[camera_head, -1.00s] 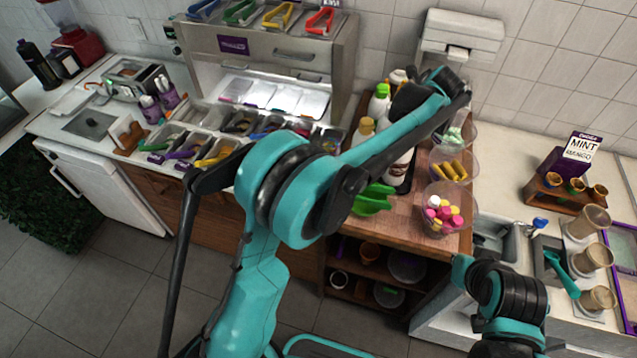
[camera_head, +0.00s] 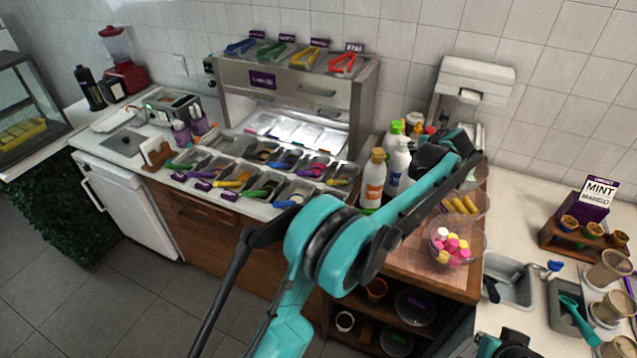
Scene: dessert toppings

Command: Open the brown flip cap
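A bottle with a tan-brown cap (camera_head: 377,155) and an orange label (camera_head: 373,190) stands upright at the left of the bottle group on the wooden counter. The cap looks closed, but it is too small to be sure. My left arm reaches across the middle, and its dark gripper (camera_head: 446,152) is to the right of this bottle, beside the white bottles and apart from the brown cap. Its fingers are not clear. My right arm shows only a joint at the bottom right edge; its gripper is out of view.
A white bottle (camera_head: 398,168) stands close beside the brown-capped one, with a green-capped bottle (camera_head: 394,128) behind. Clear bowls of pink candies (camera_head: 454,244) and yellow pieces (camera_head: 460,204) stand to the right. Topping trays (camera_head: 268,172) lie left.

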